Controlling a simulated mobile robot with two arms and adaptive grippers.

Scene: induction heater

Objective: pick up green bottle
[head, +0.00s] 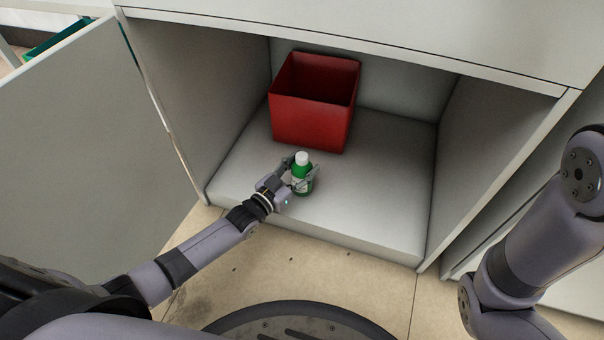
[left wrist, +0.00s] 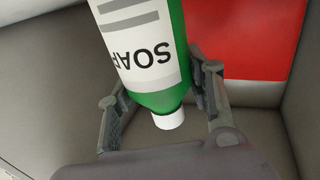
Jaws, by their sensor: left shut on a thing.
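The green bottle (head: 302,176) has a white cap and stands on the cabinet floor, in front of the red bin. In the left wrist view the bottle (left wrist: 160,98) shows a white label reading SOAP. My left gripper (head: 302,177) is shut on the bottle, with one finger on each side of it. In the left wrist view the gripper (left wrist: 160,105) has its fingers along both sides of the bottle. My right arm shows at the right of the head view, but its gripper is out of view.
A red open bin (head: 312,122) stands at the back of the cabinet, behind the bottle; it also shows in the left wrist view (left wrist: 250,40). Cabinet walls (head: 490,150) close in both sides. An open door (head: 80,150) stands at left. The cabinet floor (head: 385,190) right of the bottle is clear.

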